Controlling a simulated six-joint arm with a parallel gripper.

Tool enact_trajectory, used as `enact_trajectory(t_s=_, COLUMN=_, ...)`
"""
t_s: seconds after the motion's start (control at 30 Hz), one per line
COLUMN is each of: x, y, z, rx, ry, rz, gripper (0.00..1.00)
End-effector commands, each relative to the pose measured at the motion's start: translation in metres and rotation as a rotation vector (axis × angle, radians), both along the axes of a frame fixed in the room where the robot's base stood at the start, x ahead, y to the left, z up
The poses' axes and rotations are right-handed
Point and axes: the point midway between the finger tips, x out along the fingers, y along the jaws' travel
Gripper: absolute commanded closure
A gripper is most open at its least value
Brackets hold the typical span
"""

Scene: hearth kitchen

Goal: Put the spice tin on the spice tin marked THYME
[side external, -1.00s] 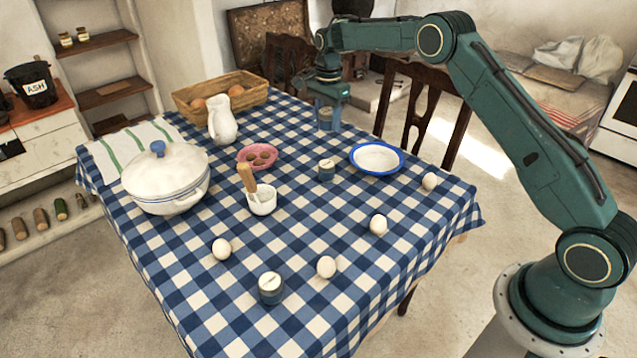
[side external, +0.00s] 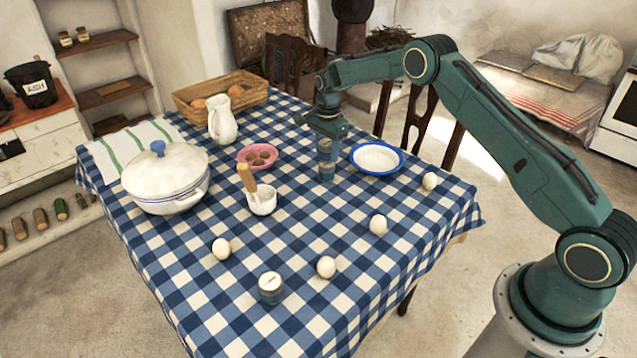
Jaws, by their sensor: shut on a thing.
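My gripper (side external: 326,140) is shut on a small blue-grey spice tin (side external: 325,153) and holds it upright. The held tin is directly above a second spice tin (side external: 326,173) that stands on the checked cloth, left of the blue-rimmed plate. The two look very close; I cannot tell whether they touch. The labels are too small to read, so I cannot tell which tin is marked THYME.
Beside the stack are the plate (side external: 377,159), a pink dish (side external: 258,157) and a white mortar with a pestle (side external: 262,201). Several eggs, one here (side external: 378,225), lie loose on the cloth (side external: 320,225). A pot (side external: 166,180), jug (side external: 222,122) and basket (side external: 185,108) stand farther left.

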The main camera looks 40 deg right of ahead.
Motion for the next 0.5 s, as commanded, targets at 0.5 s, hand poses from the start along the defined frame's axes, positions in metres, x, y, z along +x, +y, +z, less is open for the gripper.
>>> enact_trajectory(t_s=0.5, x=-0.0001, y=0.0001, z=-0.016, rx=0.0, ry=0.0, rz=0.0, gripper=0.8)
